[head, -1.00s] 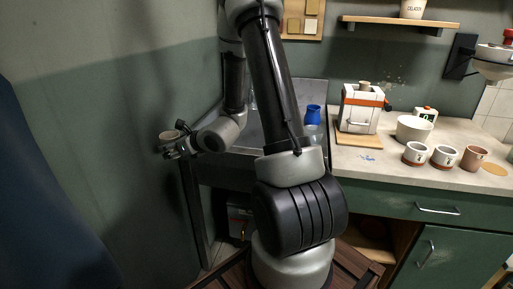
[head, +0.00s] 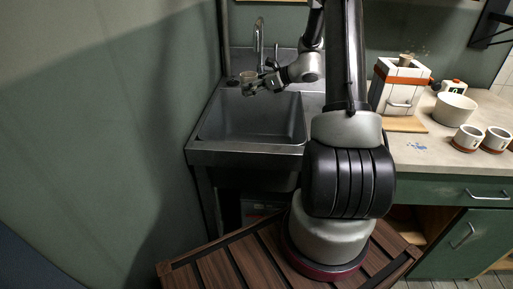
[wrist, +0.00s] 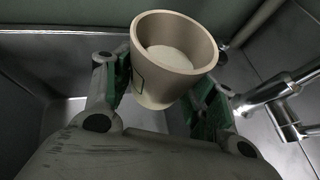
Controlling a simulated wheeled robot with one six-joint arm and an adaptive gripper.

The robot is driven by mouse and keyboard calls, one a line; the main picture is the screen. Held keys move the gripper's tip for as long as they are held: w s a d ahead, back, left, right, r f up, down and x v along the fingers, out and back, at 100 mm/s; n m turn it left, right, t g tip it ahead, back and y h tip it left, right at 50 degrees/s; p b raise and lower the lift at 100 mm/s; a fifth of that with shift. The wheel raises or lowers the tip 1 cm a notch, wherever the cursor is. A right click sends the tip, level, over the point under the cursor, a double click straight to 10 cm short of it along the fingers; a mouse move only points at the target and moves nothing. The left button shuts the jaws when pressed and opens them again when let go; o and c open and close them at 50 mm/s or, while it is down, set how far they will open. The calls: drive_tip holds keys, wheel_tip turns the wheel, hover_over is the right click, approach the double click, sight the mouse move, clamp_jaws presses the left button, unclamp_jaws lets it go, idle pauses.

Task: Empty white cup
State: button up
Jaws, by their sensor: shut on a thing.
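A pale cup (wrist: 152,88) is held upright between the green-padded fingers of my gripper (wrist: 163,95). Its inside shows a whitish surface; whether that is contents or the cup's floor I cannot tell. In the head view the cup (head: 248,76) looks small and beige, over the back left of the metal sink (head: 208,150). My gripper (head: 254,88) is shut on it there, beside the faucet.
The faucet (head: 260,42) stands behind the sink, close right of the cup; it also shows in the wrist view (wrist: 262,92). On the right counter stand a white box-shaped machine (head: 398,92), a white bowl (head: 454,109) and two white cups with brown bases (head: 467,138). The basin looks empty.

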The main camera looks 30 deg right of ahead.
drive_tip(key=s+d+f+n+y, duration=0.1)
drive_tip(key=s+d, duration=0.1)
drive_tip(key=d, duration=0.7)
drive_tip(key=shift+d+f+g, duration=0.2)
drive_tip(key=shift+g, duration=0.2)
drive_tip(key=shift+f+n, duration=0.1)
drive_tip(key=shift+n, duration=0.2)
drive_tip(key=s+a+f+n+t+h, duration=0.2)
drive_tip(key=a+f+n+h, duration=0.2)
drive_tip(key=f+n, duration=0.1)
drive_tip(key=shift+s+f+h, duration=0.3)
drive_tip(key=shift+f, duration=0.35)
drive_tip(key=shift+a+r+n+t+h, duration=0.1)
drive_tip(key=shift+r+n+t+h, duration=0.3)
drive_tip(key=shift+n+h, duration=0.15)
drive_tip(key=shift+f, duration=0.1)
